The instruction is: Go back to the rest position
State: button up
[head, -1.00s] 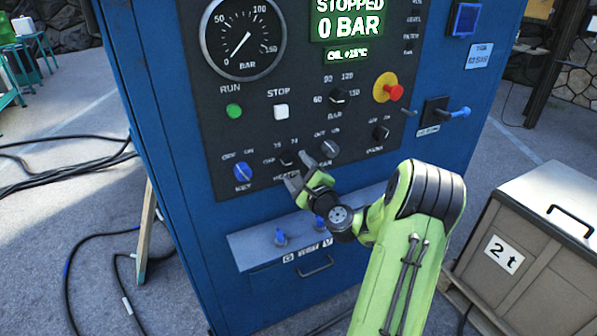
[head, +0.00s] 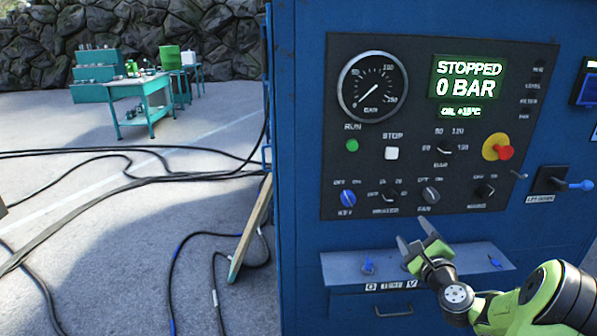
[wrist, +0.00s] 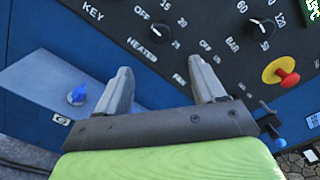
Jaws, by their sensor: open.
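My gripper (head: 412,243) is open and empty in front of the blue cabinet (head: 303,120), just below the lower row of knobs on the black control panel (head: 400,157). In the wrist view, its two grey fingers (wrist: 160,85) stand apart with nothing between them. The heater knob (wrist: 161,38) and part of the panel show beyond the fingertips. The display (head: 468,80) reads STOPPED, 0 BAR, and the gauge (head: 373,88) needle points to the low end.
A sloped ledge (head: 340,268) with blue valve handles (head: 368,264) juts out below the panel. A red emergency button (head: 504,152) and a blue-handled lever (head: 580,185) are at the right. Black cables (head: 100,152) cross the ground at left. A green workbench (head: 142,92) stands far back.

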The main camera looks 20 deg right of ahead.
jog(key=s+a+r+n+g+y+p, duration=0.1)
jog(key=a+r+n+g+y+p, duration=0.2)
jog(key=a+n, duration=0.75)
jog(key=s+a+r+n+g+y+p, duration=0.1)
jog(key=a+r+n+g+y, duration=0.45)
jog(key=a, duration=0.85)
jog(key=s+a+r+n+g+h+p, duration=0.1)
jog(key=s+n, duration=0.5)
jog(key=s, duration=0.7)
jog(key=s+a+r+n+g+h+p, duration=0.2)
jog(key=s+a+n, duration=0.3)
jog(key=s, duration=0.7)
jog(key=shift+s+n+h+p, duration=0.35)
jog(key=shift+n+h+p, duration=0.25)
jog(key=shift+p, duration=0.15)
jog(key=shift+r, duration=0.15)
